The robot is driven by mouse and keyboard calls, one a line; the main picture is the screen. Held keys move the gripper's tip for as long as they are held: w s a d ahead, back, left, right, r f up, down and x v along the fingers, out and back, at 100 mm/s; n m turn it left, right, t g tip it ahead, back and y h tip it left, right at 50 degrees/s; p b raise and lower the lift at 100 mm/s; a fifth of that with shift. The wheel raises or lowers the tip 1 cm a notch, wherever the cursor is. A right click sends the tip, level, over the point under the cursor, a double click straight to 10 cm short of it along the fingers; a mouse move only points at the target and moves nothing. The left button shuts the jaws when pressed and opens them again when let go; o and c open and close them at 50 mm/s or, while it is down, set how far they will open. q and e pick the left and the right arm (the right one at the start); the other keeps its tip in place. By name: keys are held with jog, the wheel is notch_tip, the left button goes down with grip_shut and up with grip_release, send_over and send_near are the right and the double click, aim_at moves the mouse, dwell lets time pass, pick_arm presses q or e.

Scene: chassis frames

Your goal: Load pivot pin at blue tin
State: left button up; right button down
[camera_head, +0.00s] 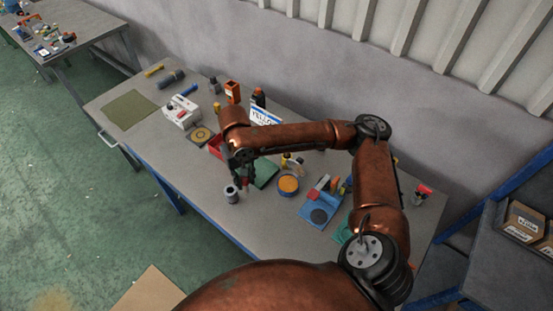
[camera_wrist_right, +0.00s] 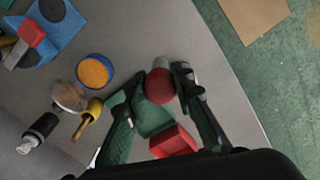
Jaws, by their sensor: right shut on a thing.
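The blue tin (camera_head: 288,184), round with orange-yellow contents, stands on the workbench right of my right gripper. It also shows in the wrist view (camera_wrist_right: 95,71), left of the fingers. My right gripper (camera_head: 245,185) is above the bench and shut on a dark red round-ended piece (camera_wrist_right: 160,86). Only its end shows clearly; I cannot tell for sure that it is the pivot pin. My left gripper is not in view.
A blue fixture (camera_head: 318,207) with a dark round patch lies right of the blue tin. A white-and-red box (camera_head: 182,113) stands farther left. The front edge near the grey can is bare.

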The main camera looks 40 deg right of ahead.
pick_arm(q)
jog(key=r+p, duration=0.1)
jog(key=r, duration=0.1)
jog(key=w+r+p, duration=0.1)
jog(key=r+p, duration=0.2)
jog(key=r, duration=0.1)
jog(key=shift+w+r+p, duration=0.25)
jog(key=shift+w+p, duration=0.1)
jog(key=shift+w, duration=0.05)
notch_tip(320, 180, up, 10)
jog(key=p, duration=1)
pick_arm(e)
jog(key=d+f+m, duration=0.3)
jog(key=d, duration=0.6)
jog(key=d+f+m, duration=0.3)
jog(key=d, duration=0.7)
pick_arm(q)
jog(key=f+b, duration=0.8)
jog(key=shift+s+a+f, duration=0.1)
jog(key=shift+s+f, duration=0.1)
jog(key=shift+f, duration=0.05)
pick_arm(e)
jog(key=f, duration=0.5)
jog(key=shift+a+f, duration=0.25)
jog(key=shift+f, duration=0.05)
jog(key=shift+r, duration=0.1)
jog(key=shift+f, duration=0.55)
